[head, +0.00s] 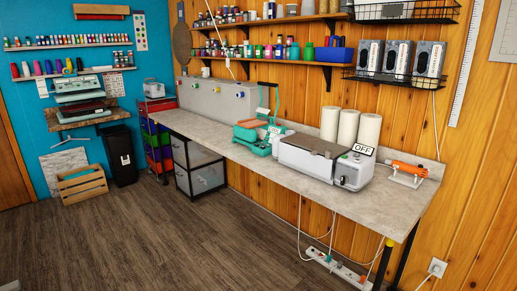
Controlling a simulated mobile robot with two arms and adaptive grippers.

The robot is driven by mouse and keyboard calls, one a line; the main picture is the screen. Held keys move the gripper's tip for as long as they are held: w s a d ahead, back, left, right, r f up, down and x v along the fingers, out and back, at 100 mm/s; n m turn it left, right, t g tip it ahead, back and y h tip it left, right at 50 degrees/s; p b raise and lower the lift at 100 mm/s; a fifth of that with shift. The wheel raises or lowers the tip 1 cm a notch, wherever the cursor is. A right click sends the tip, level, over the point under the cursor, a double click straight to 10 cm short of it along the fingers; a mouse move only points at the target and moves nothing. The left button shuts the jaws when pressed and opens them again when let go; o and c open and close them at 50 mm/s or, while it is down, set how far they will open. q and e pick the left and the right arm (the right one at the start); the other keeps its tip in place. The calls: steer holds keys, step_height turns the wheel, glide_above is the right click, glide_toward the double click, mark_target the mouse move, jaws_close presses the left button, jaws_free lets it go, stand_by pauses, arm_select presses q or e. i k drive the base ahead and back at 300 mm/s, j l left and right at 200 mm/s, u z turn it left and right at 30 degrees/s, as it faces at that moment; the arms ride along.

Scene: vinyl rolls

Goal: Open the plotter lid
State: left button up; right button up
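A white boxy machine (306,160), which looks like the plotter, stands on the long counter right of the middle of the head view. Its flat grey-brown lid (313,145) lies down over the top and looks closed. A control unit (350,172) with a knob and an "OFF" sign (363,149) is at its right end. Neither of my grippers is in view, and nothing is seen touching the lid.
White vinyl rolls (369,130) stand behind the machine. A teal press (254,135) is to its left and an orange tool on a stand (407,171) to its right. A power strip (338,268) with cables lies below the counter (215,136). The wooden floor (150,225) in front is clear.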

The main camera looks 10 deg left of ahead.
mark_target(316, 145)
steer(key=i+j+u, duration=0.15)
steer(key=i+u, duration=0.7)
steer(key=i+l, duration=0.05)
